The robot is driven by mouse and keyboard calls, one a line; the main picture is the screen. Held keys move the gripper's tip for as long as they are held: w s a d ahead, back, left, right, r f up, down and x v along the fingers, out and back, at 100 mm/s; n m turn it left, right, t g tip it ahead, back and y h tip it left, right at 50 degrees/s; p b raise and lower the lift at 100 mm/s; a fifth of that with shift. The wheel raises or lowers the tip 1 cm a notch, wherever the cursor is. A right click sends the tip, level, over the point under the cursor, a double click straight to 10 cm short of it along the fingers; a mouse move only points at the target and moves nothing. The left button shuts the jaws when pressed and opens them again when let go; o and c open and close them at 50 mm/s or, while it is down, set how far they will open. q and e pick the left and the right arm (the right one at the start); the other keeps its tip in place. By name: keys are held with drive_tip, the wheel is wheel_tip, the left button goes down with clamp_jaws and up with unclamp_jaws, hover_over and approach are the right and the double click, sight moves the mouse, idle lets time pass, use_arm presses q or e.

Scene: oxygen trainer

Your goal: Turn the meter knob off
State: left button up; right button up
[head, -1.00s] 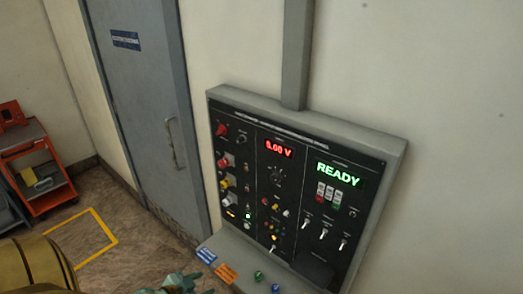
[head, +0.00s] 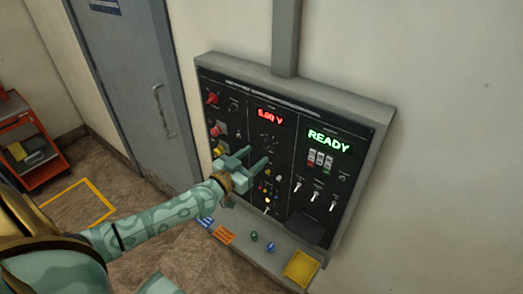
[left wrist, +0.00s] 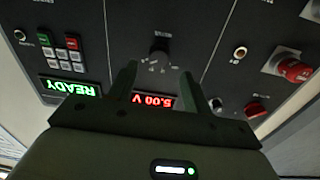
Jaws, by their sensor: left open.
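The meter knob (head: 268,141) is a small dark dial on the black panel, below the red 5.00 V display (head: 270,116). In the left wrist view, which shows the panel upside down, the knob (left wrist: 160,46) has pale marks around it. My left gripper (head: 256,157) is open in front of the panel's middle section. In the left wrist view its fingertips (left wrist: 158,70) point towards the knob, with nothing between them. I cannot tell how far they are from the panel. The knob's exact setting is too small to read. My right gripper is not in view.
A green READY display (head: 329,141) and several toggle switches (head: 315,197) are to the right. A red knob (head: 212,98) is at the upper left. A ledge below carries a yellow tray (head: 300,268). An orange cart (head: 30,145) stands at the far left.

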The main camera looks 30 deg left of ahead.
sight(266, 147)
use_arm(q)
drive_tip(key=w, duration=0.4)
drive_tip(key=shift+w+d, duration=0.15)
drive_tip(key=shift+d, duration=0.2)
drive_tip(key=c, duration=1)
drive_tip(key=shift+o, duration=0.2)
